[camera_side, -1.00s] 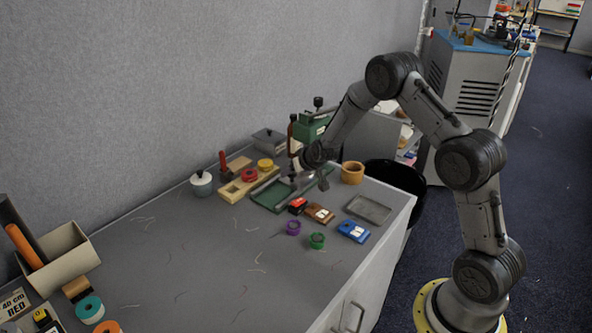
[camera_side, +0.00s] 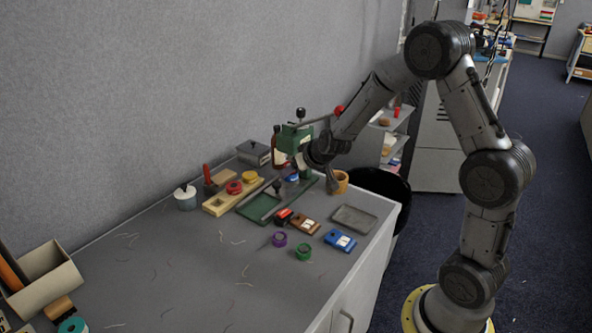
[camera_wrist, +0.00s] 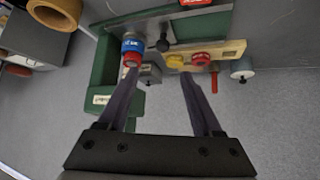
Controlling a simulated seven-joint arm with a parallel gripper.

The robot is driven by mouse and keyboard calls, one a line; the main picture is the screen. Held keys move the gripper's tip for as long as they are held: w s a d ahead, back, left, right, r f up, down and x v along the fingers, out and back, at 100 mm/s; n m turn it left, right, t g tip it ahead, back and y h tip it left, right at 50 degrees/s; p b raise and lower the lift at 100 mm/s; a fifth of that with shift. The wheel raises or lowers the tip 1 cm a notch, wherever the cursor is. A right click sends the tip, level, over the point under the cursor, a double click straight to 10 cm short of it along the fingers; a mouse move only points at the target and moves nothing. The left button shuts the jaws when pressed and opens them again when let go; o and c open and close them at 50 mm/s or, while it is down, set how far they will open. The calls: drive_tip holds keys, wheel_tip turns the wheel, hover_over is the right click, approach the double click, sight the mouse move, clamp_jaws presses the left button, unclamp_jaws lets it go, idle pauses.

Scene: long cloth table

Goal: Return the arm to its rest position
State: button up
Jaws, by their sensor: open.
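My gripper (camera_side: 315,178) is open and empty above the far end of the table, in front of the green press (camera_side: 288,138). In the wrist view its two dark fingers (camera_wrist: 160,74) are spread apart with nothing held between them. A small blue-and-red cylinder (camera_wrist: 132,48) stands on the press base just beyond the left fingertip; whether they touch is unclear. Its blue part also shows in the side view (camera_side: 292,178). My arm is bent, with its elbow high.
A wooden holder (camera_side: 218,203) with red and yellow rings, a green tray (camera_side: 259,208), several ink pads, a grey tray (camera_side: 354,219) and a tan ring (camera_side: 341,183) surround the press. A lever with a red knob (camera_side: 339,110) extends near my forearm. The table's near middle is mostly clear.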

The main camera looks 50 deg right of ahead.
drive_tip(key=shift+r, duration=0.1)
drive_tip(key=s+a+r+n+t+y, duration=0.15)
drive_tip(key=a+r, duration=0.25)
drive_tip(key=r, duration=0.4)
drive_tip(key=s+a+r+n+t, duration=0.15)
drive_tip(key=a+r, duration=0.25)
drive_tip(key=r, duration=0.4)
drive_tip(key=s+a+r+y, duration=0.2)
drive_tip(key=s+a+r, duration=0.2)
drive_tip(key=s+a, duration=0.15)
drive_tip(key=s+a+f+g, duration=0.1)
drive_tip(key=s+f+g, duration=0.1)
drive_tip(key=s, duration=0.9)
drive_tip(key=s+a+f+n+g, duration=0.1)
drive_tip(key=s+f+g, duration=0.2)
drive_tip(key=s, duration=0.8)
wheel_tip(320, 180, down, 2)
drive_tip(key=shift+f+n+g, duration=0.15)
drive_tip(key=shift+n+g, duration=0.15)
drive_tip(key=shift+c, duration=0.2)
